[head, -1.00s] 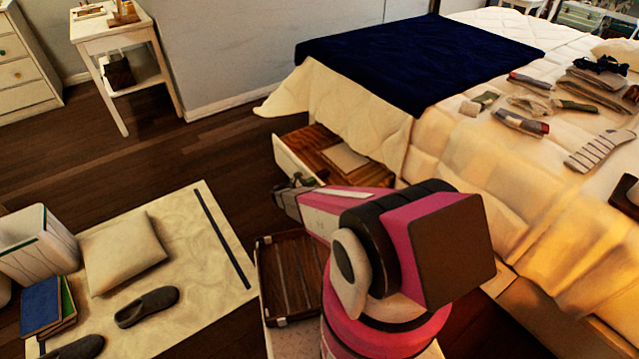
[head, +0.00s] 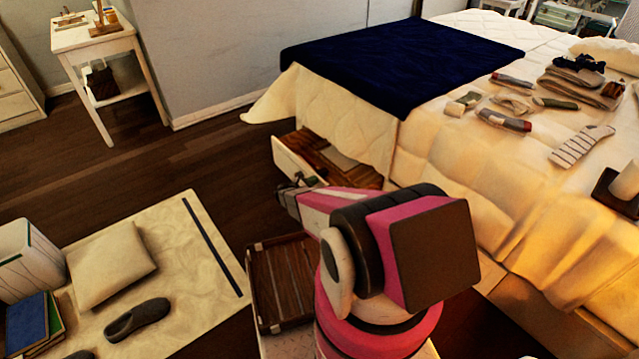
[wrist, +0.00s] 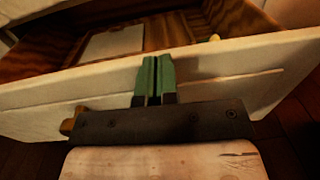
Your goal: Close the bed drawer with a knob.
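The bed drawer (head: 292,160) stands open at the bed's side, under the hanging cover. Its pale front panel (wrist: 225,80) crosses the wrist view, with the wooden inside behind it and a light flat item (wrist: 113,43) lying in it. My gripper (wrist: 155,78) has its two green fingers together with nothing visible between them. The fingertips overlap the front panel's upper edge in the wrist view; I cannot tell whether they touch it. In the head view my gripper (head: 290,188) is beside the drawer front. A small brown piece (wrist: 72,122) shows at lower left, perhaps the knob, partly hidden.
The bed (head: 450,150) has a dark blue blanket (head: 390,65) and several clothes on it. A brown slatted tray (head: 283,280) is near my arm. A rug (head: 185,255) with a cushion (head: 110,262) and slippers lies left. The wood floor left of the drawer is clear.

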